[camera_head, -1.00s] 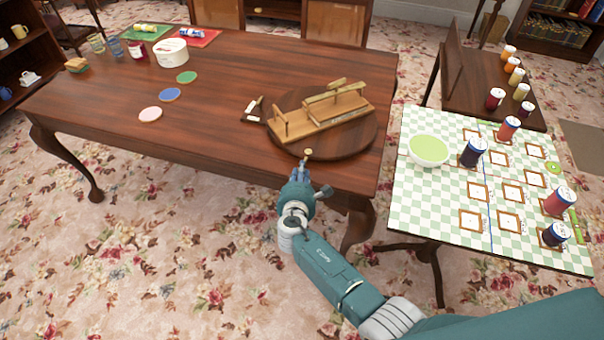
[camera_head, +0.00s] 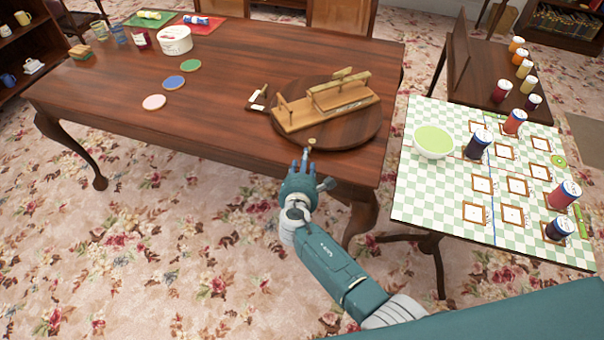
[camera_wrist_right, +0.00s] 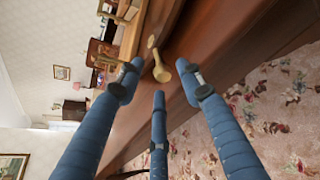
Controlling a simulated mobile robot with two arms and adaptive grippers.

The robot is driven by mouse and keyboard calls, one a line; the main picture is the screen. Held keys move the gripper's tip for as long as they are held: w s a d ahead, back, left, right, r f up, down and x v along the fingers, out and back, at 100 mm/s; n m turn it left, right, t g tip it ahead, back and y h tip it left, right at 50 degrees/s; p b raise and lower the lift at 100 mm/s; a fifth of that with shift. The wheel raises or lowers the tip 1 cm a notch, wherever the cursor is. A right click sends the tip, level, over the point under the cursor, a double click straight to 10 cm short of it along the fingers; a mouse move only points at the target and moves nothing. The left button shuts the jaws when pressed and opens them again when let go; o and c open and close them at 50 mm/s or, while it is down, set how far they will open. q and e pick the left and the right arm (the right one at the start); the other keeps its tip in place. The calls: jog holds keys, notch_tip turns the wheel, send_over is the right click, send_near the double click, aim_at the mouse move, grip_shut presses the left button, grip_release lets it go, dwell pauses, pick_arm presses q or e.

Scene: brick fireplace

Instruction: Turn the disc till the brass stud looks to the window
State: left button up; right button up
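The disc (camera_head: 360,137) is a round dark wooden turntable on the near right part of the big table. It carries a light wooden stand (camera_head: 300,121) with raised bars. The brass stud (camera_head: 312,142) is at the disc's near edge, facing me. My right gripper (camera_head: 305,160) is just in front of the stud. In the right wrist view the stud (camera_wrist_right: 160,70) shows between the spread blue fingers of the right gripper (camera_wrist_right: 158,85), which is open and appears not to touch it. My left gripper is not in view. No window is in view.
The table (camera_head: 230,120) holds coloured round mats, a white tub (camera_head: 174,40) and jars, well left of the disc. A small dark piece with a pale part (camera_head: 258,98) lies by the disc's left edge. A checked side table (camera_head: 440,200) with cans and a bowl (camera_head: 434,142) stands right.

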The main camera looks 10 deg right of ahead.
jog(key=v, duration=1)
jog(key=shift+s+r, duration=0.25)
jog(key=shift+s, duration=0.1)
jog(key=shift+a, duration=0.1)
jog(key=s+d+f+m+g+y, duration=0.1)
jog(key=s+d+f+m+g, duration=0.15)
jog(key=s+f, duration=0.55)
jog(key=s+d+f+m+g+y, duration=0.1)
jog(key=s+f+m+g, duration=0.3)
jog(key=f, duration=0.8)
jog(key=s+d+f+m+g, duration=0.1)
jog(key=s+d+f+m, duration=0.1)
jog(key=s+f, duration=0.65)
jog(key=s+d+f+m+g, duration=0.1)
jog(key=s+d+f+m, duration=0.2)
jog(key=s, duration=0.6)
jog(key=s+d+f+m+g+y, duration=0.1)
jog(key=s+d+f+m+g, duration=0.1)
jog(key=s+d+f+m, duration=0.2)
jog(key=s+d+f+m+g, duration=0.2)
jog(key=s+f+m, duration=0.6)
jog(key=s, duration=0.8)
jog(key=shift+d, duration=0.65)
jog(key=shift+g, duration=0.25)
